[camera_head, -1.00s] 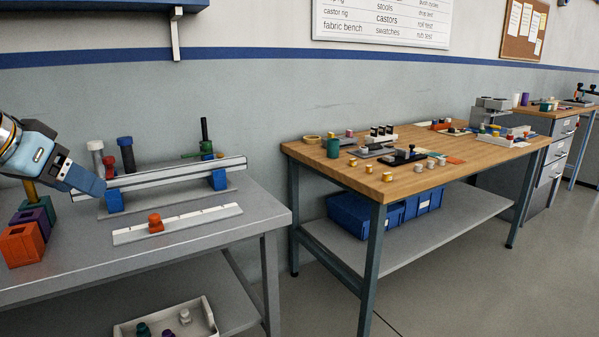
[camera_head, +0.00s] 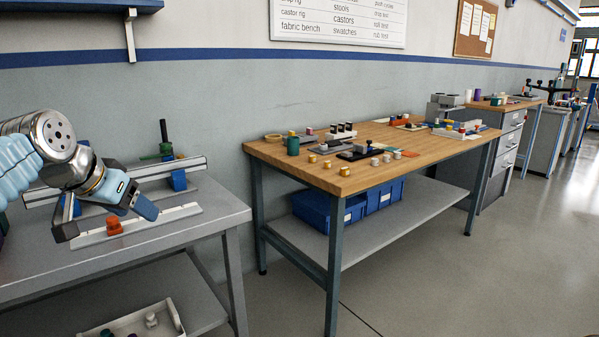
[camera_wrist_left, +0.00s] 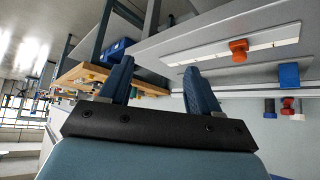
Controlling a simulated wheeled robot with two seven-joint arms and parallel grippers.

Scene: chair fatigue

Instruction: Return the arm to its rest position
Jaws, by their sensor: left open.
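My left arm comes in from the left in the head view. Its blue and black gripper (camera_head: 105,218) is held over the grey bench (camera_head: 150,258), in front of the metal rail (camera_head: 178,172). The gripper is open, with its fingers spread wide. In the left wrist view the two blue fingers (camera_wrist_left: 160,88) stand apart and nothing is held between them. My right gripper is in neither view.
A white strip with an orange piece (camera_head: 114,226) lies on the bench close to the gripper. A green clamp (camera_head: 163,148) stands behind the rail. The wooden table (camera_head: 290,165) to the right carries small parts. Open floor lies between and beyond.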

